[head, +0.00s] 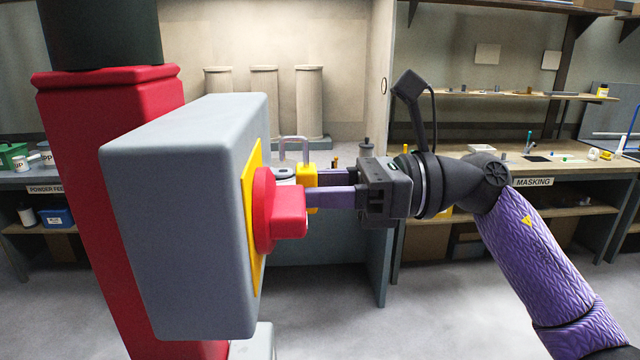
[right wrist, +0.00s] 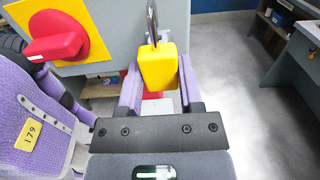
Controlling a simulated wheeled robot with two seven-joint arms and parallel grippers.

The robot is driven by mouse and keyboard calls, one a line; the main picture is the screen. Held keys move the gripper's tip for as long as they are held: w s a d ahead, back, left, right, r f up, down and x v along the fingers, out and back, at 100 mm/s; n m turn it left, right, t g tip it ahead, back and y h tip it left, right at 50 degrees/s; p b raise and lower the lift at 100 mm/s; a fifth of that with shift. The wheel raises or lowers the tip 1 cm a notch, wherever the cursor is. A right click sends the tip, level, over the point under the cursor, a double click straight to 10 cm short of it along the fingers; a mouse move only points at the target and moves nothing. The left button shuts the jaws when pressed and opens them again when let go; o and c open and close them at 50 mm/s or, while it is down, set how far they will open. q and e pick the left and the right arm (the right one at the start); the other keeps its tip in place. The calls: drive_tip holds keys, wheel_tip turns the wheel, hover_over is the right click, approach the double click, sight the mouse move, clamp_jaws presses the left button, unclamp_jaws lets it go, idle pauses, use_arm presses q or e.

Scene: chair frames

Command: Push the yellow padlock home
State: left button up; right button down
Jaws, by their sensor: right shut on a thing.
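The yellow padlock (head: 307,173) is between the purple fingers of my right gripper (head: 318,188), just right of the red rotary handle in the head view. Its grey shackle (head: 294,143) stands up as an arch, set partly left of the body. In the right wrist view the padlock body (right wrist: 158,68) sits between both fingers of the right gripper (right wrist: 160,84), with the shackle (right wrist: 152,22) nearly edge-on. I cannot tell whether the shackle is seated. The red handle (head: 280,208) on its yellow plate (head: 249,215) partly hides the fingertips. My left gripper is out of view.
A large grey box (head: 180,210) carries the handle and is mounted on a red post (head: 75,180) at the left. Workbenches with small items line the back, including one labelled MASKING (head: 533,182). Open floor (head: 440,310) lies right of the box.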

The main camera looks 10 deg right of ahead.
drive_tip(key=shift+f+b, duration=1.1)
drive_tip(key=shift+f, duration=0.25)
drive_tip(key=shift+c, duration=0.9)
unclamp_jaws()
drive_tip(key=shift+r, duration=0.1)
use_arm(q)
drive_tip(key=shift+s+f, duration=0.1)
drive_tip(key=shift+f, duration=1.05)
use_arm(e)
drive_tip(key=shift+c, duration=0.3)
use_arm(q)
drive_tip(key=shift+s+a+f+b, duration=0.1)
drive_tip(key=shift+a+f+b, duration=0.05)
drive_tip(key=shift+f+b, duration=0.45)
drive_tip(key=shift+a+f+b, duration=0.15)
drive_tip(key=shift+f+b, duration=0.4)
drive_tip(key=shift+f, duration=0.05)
use_arm(e)
drive_tip(key=s+d, duration=0.1)
drive_tip(key=d, duration=0.8)
